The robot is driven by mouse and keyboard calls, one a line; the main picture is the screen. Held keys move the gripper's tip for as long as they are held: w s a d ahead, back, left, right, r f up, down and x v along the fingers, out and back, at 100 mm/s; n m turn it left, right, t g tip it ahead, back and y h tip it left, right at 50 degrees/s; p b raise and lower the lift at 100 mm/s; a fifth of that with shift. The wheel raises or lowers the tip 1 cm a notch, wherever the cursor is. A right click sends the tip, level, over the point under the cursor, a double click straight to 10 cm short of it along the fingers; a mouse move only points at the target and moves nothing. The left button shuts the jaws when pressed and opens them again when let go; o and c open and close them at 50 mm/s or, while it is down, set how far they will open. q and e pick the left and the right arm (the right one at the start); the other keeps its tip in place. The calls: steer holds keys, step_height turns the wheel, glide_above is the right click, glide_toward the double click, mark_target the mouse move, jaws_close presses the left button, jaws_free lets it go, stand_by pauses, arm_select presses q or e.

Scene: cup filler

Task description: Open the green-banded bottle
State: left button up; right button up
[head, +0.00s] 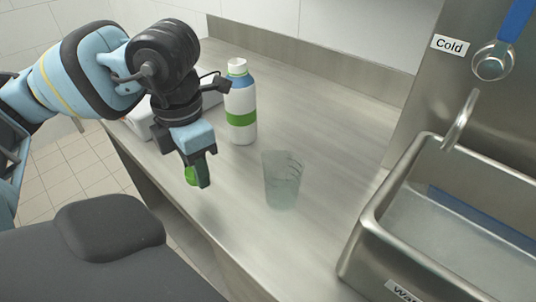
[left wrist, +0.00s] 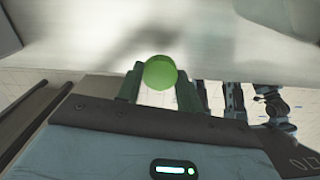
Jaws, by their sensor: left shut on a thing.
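The green-banded bottle (head: 241,101) stands upright on the counter, white with a blue shoulder, a green band and a bare white neck at the top. My left gripper (head: 195,174) is apart from it, in front and to the left, pointing down near the counter's front edge. It is shut on a round green cap (head: 191,176), which also shows between the fingers (left wrist: 160,88) in the left wrist view as a green disc (left wrist: 160,72). My right gripper is in neither view.
A clear cup (head: 281,180) stands on the counter (head: 325,130), right of the bottle. A steel sink (head: 385,215) with a spout and a blue-handled "Cold" tap (head: 494,62) is at the right. A white box (head: 141,119) is partly hidden behind my left arm.

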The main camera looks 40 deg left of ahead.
arm_select(q)
steer(key=shift+w+d, duration=0.15)
steer(key=shift+w, duration=0.3)
steer(key=p, duration=0.1)
glide_toward(271, 150)
steer(key=s+d+f, duration=0.1)
steer(key=s, duration=0.1)
steer(key=s+d+f, duration=0.1)
steer(key=f, duration=0.1)
steer(key=shift+s, duration=0.35)
steer(key=shift+w, duration=0.1)
steer(key=shift+w+d, duration=0.15)
steer(key=shift+w, duration=0.1)
step_height(271, 150, down, 4)
steer(key=shift+r, duration=0.15)
